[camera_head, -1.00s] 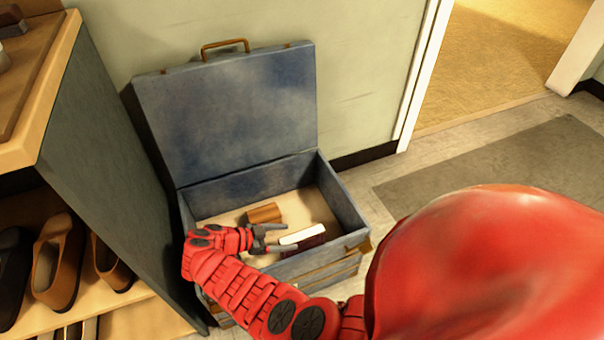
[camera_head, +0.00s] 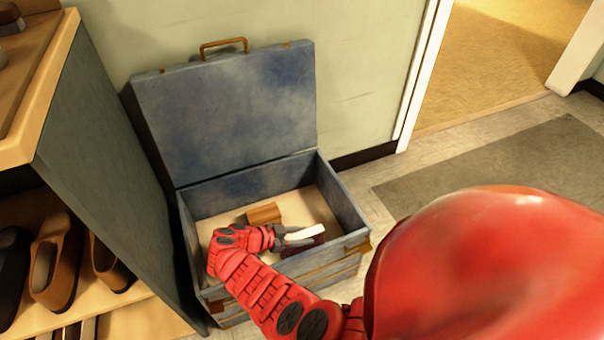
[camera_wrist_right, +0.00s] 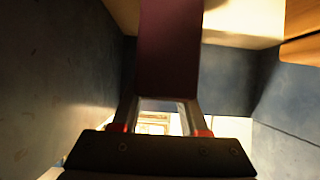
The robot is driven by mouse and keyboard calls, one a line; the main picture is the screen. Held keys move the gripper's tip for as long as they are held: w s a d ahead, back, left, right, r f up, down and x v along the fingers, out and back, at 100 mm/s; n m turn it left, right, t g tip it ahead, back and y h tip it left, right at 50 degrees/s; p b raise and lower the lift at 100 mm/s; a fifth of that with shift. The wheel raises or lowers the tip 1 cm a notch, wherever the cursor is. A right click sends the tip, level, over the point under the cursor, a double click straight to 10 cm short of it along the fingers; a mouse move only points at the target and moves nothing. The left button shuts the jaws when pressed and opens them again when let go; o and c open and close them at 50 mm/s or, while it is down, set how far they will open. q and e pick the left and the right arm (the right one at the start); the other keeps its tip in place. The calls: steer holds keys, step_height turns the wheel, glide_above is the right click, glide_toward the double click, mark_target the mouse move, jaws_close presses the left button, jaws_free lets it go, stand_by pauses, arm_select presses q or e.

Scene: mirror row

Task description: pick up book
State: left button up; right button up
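The book (camera_head: 318,240) is dark maroon with a white page edge. It is inside the open blue case (camera_head: 348,208), near the front right. My right gripper (camera_head: 289,242) is down in the case at the book's left end, its fingers reaching the book. In the right wrist view, the maroon book (camera_wrist_right: 168,50) stands up directly ahead, across the two fingertips of my gripper (camera_wrist_right: 163,102). It hides the tips, so I cannot tell whether they press on it. My left gripper is not in view.
A small tan-brown block (camera_head: 264,213) lies in the case behind the gripper. The raised lid (camera_head: 230,115) leans near the wall. A shelf unit with shoes (camera_head: 55,260) stands close on the left. Floor with a grey mat (camera_head: 500,165) is clear on the right.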

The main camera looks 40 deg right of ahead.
jaws_close()
stand_by(1.0)
